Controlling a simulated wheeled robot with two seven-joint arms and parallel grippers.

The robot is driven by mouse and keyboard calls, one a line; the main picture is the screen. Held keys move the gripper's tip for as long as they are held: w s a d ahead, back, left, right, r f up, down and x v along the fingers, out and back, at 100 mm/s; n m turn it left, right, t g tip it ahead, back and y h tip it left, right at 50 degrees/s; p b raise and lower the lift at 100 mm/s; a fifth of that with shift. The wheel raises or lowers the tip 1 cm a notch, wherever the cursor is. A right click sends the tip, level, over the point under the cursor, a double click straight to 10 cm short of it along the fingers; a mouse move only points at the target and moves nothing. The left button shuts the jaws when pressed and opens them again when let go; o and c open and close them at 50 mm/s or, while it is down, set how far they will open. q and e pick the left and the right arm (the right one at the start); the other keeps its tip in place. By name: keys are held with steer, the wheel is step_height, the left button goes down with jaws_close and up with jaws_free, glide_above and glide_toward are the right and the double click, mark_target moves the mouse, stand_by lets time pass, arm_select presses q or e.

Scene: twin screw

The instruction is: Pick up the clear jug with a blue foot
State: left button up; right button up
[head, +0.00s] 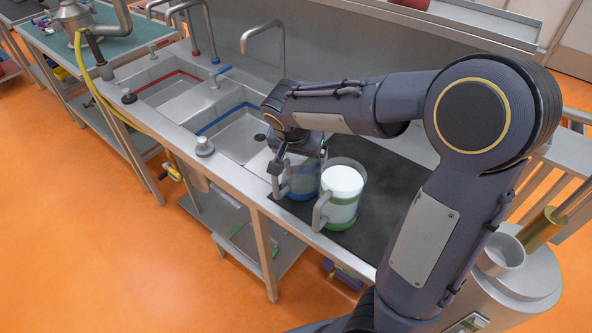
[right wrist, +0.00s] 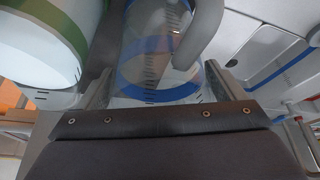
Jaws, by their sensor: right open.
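The clear jug with a blue foot (head: 300,190) stands on the dark mat, partly hidden behind my right gripper (head: 296,165) and the green-footed jug. In the right wrist view the clear jug (right wrist: 158,82) shows its blue band, scale marks and grey handle. My right gripper (right wrist: 162,84) is open, with one finger on each side of the clear jug in that view. Whether the fingers touch it I cannot tell. My left gripper is not in view.
A jug with a green foot and white contents (head: 342,198) stands close on the right; it also shows in the right wrist view (right wrist: 40,45). The dark mat (head: 392,180) is bare behind it.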

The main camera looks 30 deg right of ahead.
steer(key=shift+w+d+f, duration=0.1)
steer(key=shift+f, duration=0.25)
steer(key=shift+c, duration=0.2)
steer(key=c, duration=1)
steer(key=shift+o, duration=0.2)
